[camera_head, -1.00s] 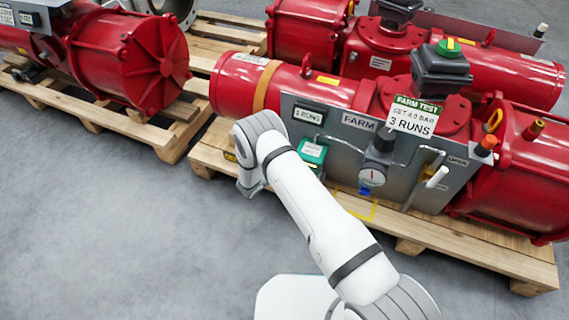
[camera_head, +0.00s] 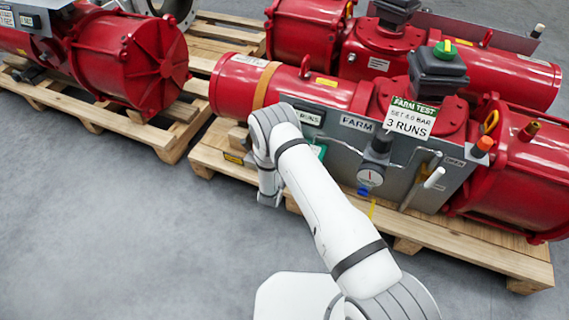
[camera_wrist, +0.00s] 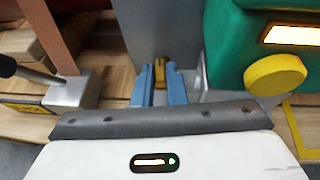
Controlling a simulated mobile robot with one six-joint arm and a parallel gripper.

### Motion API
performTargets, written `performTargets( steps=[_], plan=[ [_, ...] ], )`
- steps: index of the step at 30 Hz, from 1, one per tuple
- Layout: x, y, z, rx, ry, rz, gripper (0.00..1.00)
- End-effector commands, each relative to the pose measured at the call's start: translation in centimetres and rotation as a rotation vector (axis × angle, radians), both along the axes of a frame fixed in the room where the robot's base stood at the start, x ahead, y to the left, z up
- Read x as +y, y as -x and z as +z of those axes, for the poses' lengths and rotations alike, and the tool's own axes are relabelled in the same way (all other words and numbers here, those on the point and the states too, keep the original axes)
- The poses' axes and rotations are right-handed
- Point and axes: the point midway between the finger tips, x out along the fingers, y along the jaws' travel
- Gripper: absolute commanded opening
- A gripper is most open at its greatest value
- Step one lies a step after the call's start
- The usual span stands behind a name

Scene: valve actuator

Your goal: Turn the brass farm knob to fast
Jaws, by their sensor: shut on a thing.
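A small brass knob (camera_wrist: 160,71) shows in the wrist view in front of a grey plate. My gripper (camera_wrist: 161,80) has its two blue fingers on either side of the knob and is shut on it. The speed marking and the knob's pointer cannot be read. In the head view my arm hides the knob and my fingers. The grey FARM panel (camera_head: 349,144) stands against the red actuator (camera_head: 295,82), with a "3 RUNS" sign above it.
A green box (camera_wrist: 231,50) with a yellow button (camera_wrist: 275,76) and lit display stands close right of my gripper. A grey block (camera_wrist: 72,93) with a black rod is at left. A gauge (camera_head: 370,177) and white-handled lever (camera_head: 434,178) are farther right.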

Motion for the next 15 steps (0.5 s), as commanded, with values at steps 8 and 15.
performTargets(
  steps=[8, 15],
  plan=[
    [-0.25, -0.17, 0.19, -0.006, -0.004, 0.051, 0.0],
    [-0.26, -0.19, 0.19, -0.006, -0.003, 0.05, 0.13]
  ],
)
